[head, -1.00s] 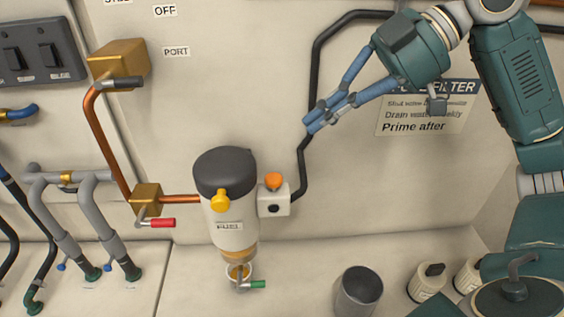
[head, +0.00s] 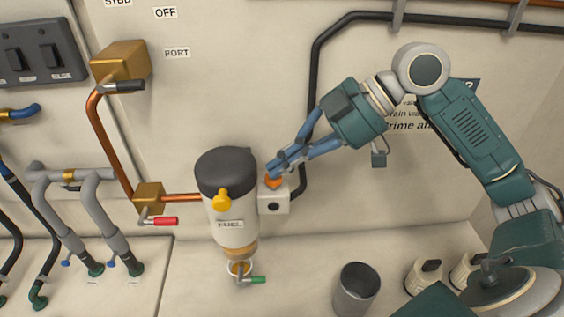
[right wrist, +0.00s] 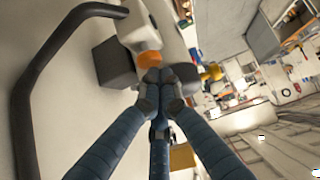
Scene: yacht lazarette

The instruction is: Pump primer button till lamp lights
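The orange primer button (head: 272,182) sits on top of a small white block (head: 283,199) beside the fuel filter (head: 228,200). A dark round spot (head: 272,206) on the block's front shows no light; I cannot tell whether it is the lamp. My right gripper (head: 274,168) has its fingertips just above the button and hides part of it; I cannot tell whether they touch. In the right wrist view, the fingertips (right wrist: 158,85) are together with nothing between them, close to the orange button (right wrist: 149,59). My left gripper is out of view.
A black hose (head: 312,90) runs behind my right fingers to the block. A copper pipe with a red-handled valve (head: 160,221) joins the filter's left side. A green-handled drain (head: 254,280) is below it. A grey metal cup (head: 357,289) stands at the lower right.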

